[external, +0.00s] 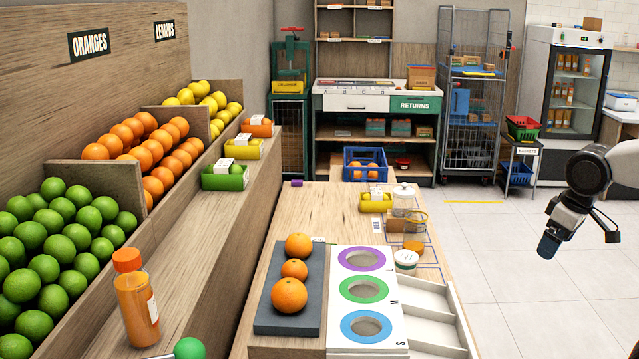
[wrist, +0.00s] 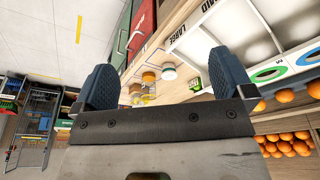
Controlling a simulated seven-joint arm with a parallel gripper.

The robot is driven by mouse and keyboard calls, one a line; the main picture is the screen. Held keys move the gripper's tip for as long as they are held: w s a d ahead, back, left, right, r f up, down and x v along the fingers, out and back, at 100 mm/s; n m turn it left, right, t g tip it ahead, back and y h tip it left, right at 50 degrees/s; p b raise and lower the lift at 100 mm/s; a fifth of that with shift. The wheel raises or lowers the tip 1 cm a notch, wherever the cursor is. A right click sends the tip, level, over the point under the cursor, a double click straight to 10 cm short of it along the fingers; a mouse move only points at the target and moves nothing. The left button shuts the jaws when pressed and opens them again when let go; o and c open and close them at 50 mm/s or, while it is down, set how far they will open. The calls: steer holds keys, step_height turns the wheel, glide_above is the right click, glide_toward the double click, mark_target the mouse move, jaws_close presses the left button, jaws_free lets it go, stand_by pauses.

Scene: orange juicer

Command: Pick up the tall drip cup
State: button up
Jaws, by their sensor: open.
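Several small cups or jars stand at the right side of the wooden counter. A clear one with a pale top (external: 404,196) stands farthest back. Near it are a clear container with an orange rim (external: 415,218) and a white-lidded jar (external: 406,258). I cannot tell for sure which is the tall drip cup. In the wrist view a white-topped jar (wrist: 168,73) and an orange-topped one (wrist: 149,77) show between the fingers, well beyond them. My gripper (external: 580,238) is open and empty, in the air to the right of the counter; its fingers frame the wrist view (wrist: 163,76).
A dark board with oranges (external: 289,295) and a white panel with coloured rings (external: 382,338) lie on the near counter. White trays (external: 430,310) line its right edge. Floor (external: 500,270) right of the counter is clear.

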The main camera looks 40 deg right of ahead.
stand_by(0.5)
steer(key=w+a+f+m+g+y, duration=0.1)
steer(key=w+a+f+m+y, duration=0.1)
steer(key=w+m+y, duration=0.3)
steer(key=w+a+f+m+y, duration=0.2)
steer(key=w+m, duration=0.1)
steer(key=w, duration=0.3)
steer(key=m+t+y, duration=0.5)
steer(key=m+t, duration=0.3)
steer(key=m, duration=0.6)
glide_toward(415, 234)
steer(key=s+a+r, duration=0.5)
steer(key=a+r, duration=0.3)
steer(key=a, duration=0.5)
steer(key=w+d+f+m+t+h, duration=0.1)
steer(key=w+d+f+m+t, duration=0.1)
steer(key=d+m, duration=0.1)
steer(key=w+d+f+m+t+h, duration=0.1)
steer(key=w+d+f+m+t, duration=0.1)
steer(key=d, duration=0.3)
steer(key=w+d+f+m+t+h, duration=0.2)
steer(key=d+m, duration=0.1)
steer(key=d, duration=0.1)
steer(key=shift+w+f+m+t, duration=0.1)
steer(key=shift+w+m+t, duration=0.05)
steer(key=shift+m+t, duration=0.15)
steer(key=shift+w, duration=0.1)
steer(key=shift+x, duration=1.2)
